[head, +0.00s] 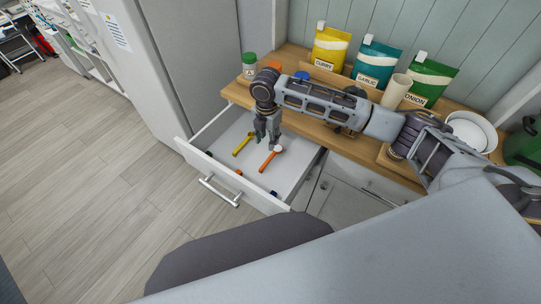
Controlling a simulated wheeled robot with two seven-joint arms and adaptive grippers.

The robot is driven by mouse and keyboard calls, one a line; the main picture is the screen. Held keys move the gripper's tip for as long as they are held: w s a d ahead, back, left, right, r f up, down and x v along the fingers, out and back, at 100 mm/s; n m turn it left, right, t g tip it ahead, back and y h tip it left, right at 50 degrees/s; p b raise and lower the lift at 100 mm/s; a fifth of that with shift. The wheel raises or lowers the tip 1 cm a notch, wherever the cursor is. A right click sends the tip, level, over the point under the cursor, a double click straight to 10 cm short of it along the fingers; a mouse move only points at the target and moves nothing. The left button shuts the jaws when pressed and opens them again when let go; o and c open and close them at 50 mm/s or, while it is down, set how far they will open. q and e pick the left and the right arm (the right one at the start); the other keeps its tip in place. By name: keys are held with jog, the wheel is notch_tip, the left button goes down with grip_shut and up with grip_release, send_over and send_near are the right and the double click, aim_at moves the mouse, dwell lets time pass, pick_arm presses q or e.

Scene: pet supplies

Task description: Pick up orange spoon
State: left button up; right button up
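The orange spoon (267,162) lies in the open white drawer (219,164), in its middle right part. Its pale bowl end is at the upper right and its handle points to the lower left. My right gripper (266,144) points down just above and behind the spoon's bowl end. Its fingers look apart with nothing between them. Whether a finger touches the spoon is hard to tell. My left gripper is out of view.
A yellow utensil (242,145) lies left of the spoon, and small dark blue items lie in the drawer. The wooden counter (238,91) behind holds curry (329,48), garlic (374,65) and onion (427,83) pouches, a green-lidded jar (249,68) and white bowls (470,130).

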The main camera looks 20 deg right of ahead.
jog(key=shift+w+f+b, duration=0.35)
jog(key=shift+w+f, duration=0.15)
jog(key=shift+f, duration=0.1)
jog(key=shift+s, duration=0.1)
send_over(268, 160)
jog(key=shift+s+a+f, duration=0.1)
jog(key=shift+a+f, duration=0.05)
jog(key=shift+f, duration=2)
jog(key=shift+s+a+f, duration=0.1)
jog(key=shift+f, duration=2)
jog(key=shift+f, duration=0.1)
jog(key=shift+w+d+f, duration=0.1)
jog(key=shift+d+f, duration=0.05)
jog(key=shift+f, duration=2.35)
jog(key=shift+c, duration=0.3)
grip_shut()
